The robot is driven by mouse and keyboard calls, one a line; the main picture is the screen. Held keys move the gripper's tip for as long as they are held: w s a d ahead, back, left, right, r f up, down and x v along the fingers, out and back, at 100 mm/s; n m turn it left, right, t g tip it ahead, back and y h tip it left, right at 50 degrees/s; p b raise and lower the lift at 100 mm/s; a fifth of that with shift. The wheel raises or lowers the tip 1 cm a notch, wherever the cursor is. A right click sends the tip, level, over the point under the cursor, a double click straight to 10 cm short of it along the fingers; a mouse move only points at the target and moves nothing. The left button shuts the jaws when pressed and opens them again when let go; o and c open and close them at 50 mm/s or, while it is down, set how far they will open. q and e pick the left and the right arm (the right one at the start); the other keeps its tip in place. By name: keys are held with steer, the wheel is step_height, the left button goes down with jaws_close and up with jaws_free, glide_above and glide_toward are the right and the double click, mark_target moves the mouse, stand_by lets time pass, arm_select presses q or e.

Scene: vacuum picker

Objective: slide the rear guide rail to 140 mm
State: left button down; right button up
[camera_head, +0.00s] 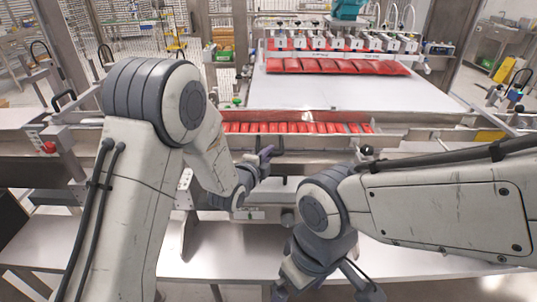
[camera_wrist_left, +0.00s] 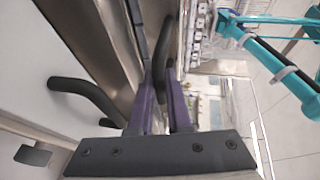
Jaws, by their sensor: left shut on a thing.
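My left gripper (camera_head: 266,153) is at the near side of the conveyor in the head view, just below the row of red packs. In the left wrist view its two purple fingers (camera_wrist_left: 160,100) are shut on a curved black handle (camera_wrist_left: 163,52) beside a long metal rail (camera_wrist_left: 105,45). I cannot tell for sure that this is the rear guide rail, and no millimetre scale is readable. My right gripper (camera_head: 325,287) hangs low at the bottom edge of the head view, partly cut off, away from the rails.
Red packs (camera_head: 295,127) lie in a row in the channel. A white plate (camera_head: 350,92) lies behind them, below the vacuum picker head (camera_head: 335,45) holding more red packs. A second black handle (camera_wrist_left: 88,97) is left of my fingers in the wrist view. A grey bench (camera_head: 225,250) lies in front.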

arm_select(q)
steer(key=shift+w+b, duration=0.65)
steer(key=shift+w, duration=0.35)
steer(key=c, duration=0.9)
jaws_free()
steer(key=shift+o, duration=0.2)
steer(key=shift+s, duration=0.1)
steer(key=b+v, duration=0.2)
steer(key=v, duration=0.8)
